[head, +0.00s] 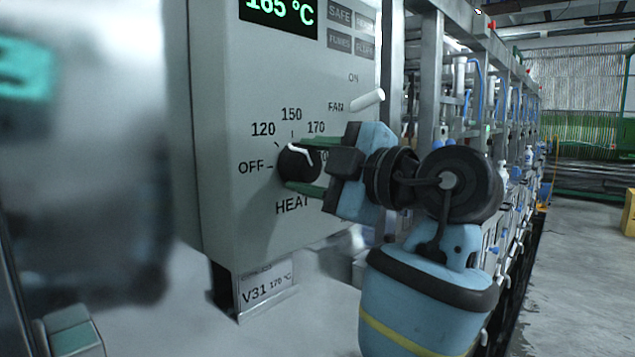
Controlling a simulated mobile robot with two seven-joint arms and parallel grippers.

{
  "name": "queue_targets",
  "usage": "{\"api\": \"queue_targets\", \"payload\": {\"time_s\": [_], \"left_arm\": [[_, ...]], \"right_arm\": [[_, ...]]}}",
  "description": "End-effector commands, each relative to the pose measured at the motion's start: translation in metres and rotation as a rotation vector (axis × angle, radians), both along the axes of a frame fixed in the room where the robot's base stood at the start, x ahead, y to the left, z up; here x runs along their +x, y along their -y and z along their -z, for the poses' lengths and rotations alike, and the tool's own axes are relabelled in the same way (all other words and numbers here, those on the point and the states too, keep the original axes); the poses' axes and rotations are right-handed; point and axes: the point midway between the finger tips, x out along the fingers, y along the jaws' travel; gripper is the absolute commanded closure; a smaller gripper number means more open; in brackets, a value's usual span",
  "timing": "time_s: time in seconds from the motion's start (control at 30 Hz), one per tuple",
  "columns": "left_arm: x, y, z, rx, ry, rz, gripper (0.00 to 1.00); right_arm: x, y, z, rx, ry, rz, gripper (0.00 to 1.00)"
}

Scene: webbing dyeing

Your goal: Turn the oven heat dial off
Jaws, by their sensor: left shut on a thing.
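The black heat dial (297,164) sits on the front of a grey control box (235,205). Its scale shows OFF at left, then 120, 150 and 170, with a further mark partly hidden by my gripper. A white line shows across the dial's upper face; I cannot tell exactly which mark it points to. My left gripper (303,166) is shut on the dial, with one green finger above and one below it. The display (278,12) reads 165 °C in green.
A white fan lever (367,100) sticks out just above my gripper, under the word ON. A tag (265,288) below the box reads V31 170 °C. A long machine frame (425,75) runs back on the right, beside open floor (575,270).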

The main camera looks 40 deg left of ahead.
Motion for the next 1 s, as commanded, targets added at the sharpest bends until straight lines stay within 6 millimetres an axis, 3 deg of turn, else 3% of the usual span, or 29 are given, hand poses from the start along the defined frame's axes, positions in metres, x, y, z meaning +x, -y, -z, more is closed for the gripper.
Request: {"api": "queue_targets", "payload": {"time_s": [0.33, 1.0], "left_arm": [[0.001, 0.0, 0.002, -0.024, 0.327, 0.0, 0.77], [0.0, 0.0, 0.001, -0.071, 0.901, -0.001, 0.77]], "right_arm": [[-0.015, -0.001, 0.026, 0.001, -0.043, -0.002, 0.64], [-0.013, -0.002, 0.049, 0.004, -0.047, -0.001, 0.64]]}}
